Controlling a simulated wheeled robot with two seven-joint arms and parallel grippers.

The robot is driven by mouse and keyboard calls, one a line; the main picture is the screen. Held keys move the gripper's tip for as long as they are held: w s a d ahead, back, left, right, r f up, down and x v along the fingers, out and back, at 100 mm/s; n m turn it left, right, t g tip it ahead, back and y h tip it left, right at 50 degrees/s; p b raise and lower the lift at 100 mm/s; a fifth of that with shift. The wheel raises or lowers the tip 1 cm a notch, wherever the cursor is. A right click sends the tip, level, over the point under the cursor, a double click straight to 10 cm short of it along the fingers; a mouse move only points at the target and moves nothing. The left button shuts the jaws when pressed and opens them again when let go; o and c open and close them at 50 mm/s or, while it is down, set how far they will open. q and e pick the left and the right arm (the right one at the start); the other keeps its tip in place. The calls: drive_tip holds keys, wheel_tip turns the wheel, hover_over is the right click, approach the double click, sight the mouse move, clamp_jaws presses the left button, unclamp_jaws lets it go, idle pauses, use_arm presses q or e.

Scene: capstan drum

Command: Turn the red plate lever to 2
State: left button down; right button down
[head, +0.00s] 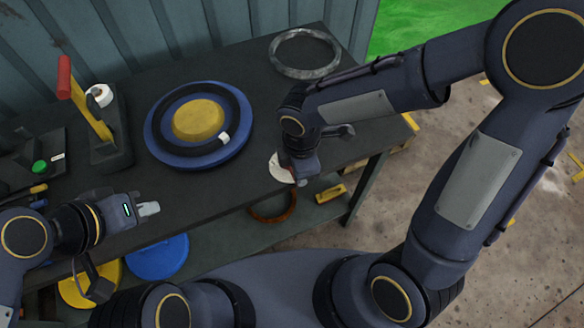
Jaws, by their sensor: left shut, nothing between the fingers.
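A lever with a yellow arm and a red grip (64,77) stands on a dark box (112,155) at the left of the table. Its arm leans up and to the left. No plate colour or number marks can be read on the box. My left gripper (149,209) is shut and empty over the table's front part, below and right of the lever box and apart from it. My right gripper (301,180) hangs near the table's right front edge, well away from the lever; its fingers are too unclear to judge.
A blue disc (155,145) with a black ring and yellow centre lies mid-table. A grey ring (305,73) lies at the back right. A box with a green button (40,167) is at far left. A white disc (279,169) lies by my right gripper. The front table middle is clear.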

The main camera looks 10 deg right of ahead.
drive_tip(key=shift+d, duration=0.1)
idle(0.5)
drive_tip(key=c, duration=1.2)
unclamp_jaws()
drive_tip(key=shift+o, duration=0.2)
wheel_tip(320, 180, up, 8)
drive_tip(key=shift+f, duration=0.1)
drive_tip(key=s+d+r+m+t+y, duration=0.2)
drive_tip(key=s+d+m, duration=0.2)
drive_tip(key=m, duration=0.6)
drive_tip(key=s+d+r+m+t+y, duration=0.1)
drive_tip(key=s+d+r+m+t, duration=0.2)
drive_tip(key=s+d+m, duration=0.2)
drive_tip(key=d+m, duration=0.3)
drive_tip(key=m, duration=0.2)
drive_tip(key=shift+s+d+m+t+y, duration=0.25)
drive_tip(key=shift+d+m+t+y, duration=0.05)
drive_tip(key=shift+m+y, duration=0.1)
